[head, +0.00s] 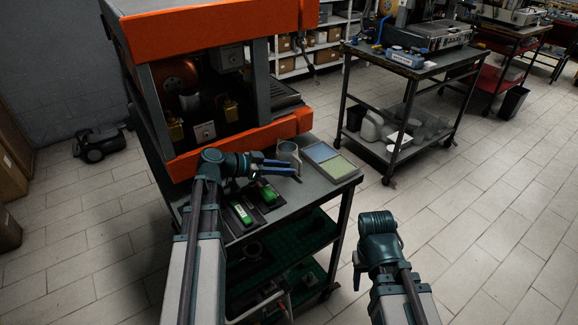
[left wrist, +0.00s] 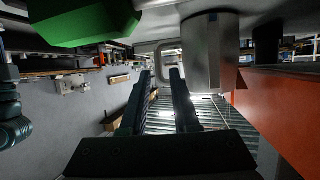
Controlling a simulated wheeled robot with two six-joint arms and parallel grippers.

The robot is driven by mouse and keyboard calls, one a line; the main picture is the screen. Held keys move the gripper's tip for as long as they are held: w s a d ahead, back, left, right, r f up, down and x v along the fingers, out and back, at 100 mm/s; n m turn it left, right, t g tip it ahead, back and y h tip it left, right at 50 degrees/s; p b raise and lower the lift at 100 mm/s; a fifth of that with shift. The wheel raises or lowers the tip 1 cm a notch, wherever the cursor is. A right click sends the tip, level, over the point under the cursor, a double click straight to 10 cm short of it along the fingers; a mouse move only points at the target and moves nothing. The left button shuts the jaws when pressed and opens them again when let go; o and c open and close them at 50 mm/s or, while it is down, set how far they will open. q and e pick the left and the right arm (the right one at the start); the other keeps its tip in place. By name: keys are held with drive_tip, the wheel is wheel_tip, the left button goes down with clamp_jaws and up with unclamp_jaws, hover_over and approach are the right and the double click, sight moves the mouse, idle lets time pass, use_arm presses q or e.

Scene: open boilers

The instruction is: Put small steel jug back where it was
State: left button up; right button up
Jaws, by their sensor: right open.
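The small steel jug (head: 287,152) stands at the right of the orange machine, on the dark top of the cart. In the left wrist view the steel jug (left wrist: 205,55) appears upside down, its handle loop (left wrist: 158,47) beyond my fingertips. My left gripper (head: 298,169) is beside the jug on its near side. In the left wrist view its fingers (left wrist: 160,75) are apart, with a clear gap between them. Whether they touch the handle I cannot tell. My right gripper (head: 357,270) is low in front, away from the cart and holding nothing visible; its fingers are mostly hidden.
The orange machine (head: 230,142) fills the back of the cart top. A tray with blue and green pads (head: 337,167) sits right of the jug. A second cart (head: 420,65) stands behind; tiled floor between is free.

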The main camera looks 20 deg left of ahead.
sight(301, 170)
use_arm(q)
drive_tip(key=shift+w+d+f, duration=0.15)
drive_tip(key=shift+w+d, duration=0.1)
drive_tip(key=shift+d, duration=0.1)
drive_tip(key=shift+f, duration=0.1)
drive_tip(key=shift+w+d+f, duration=0.15)
drive_tip(key=shift+w+d, duration=0.05)
drive_tip(key=shift+d, duration=0.05)
drive_tip(key=b+x, duration=0.2)
drive_tip(key=x, duration=0.2)
drive_tip(key=shift+d+f, duration=0.2)
drive_tip(key=shift+d, duration=0.05)
clamp_jaws()
idle(0.8)
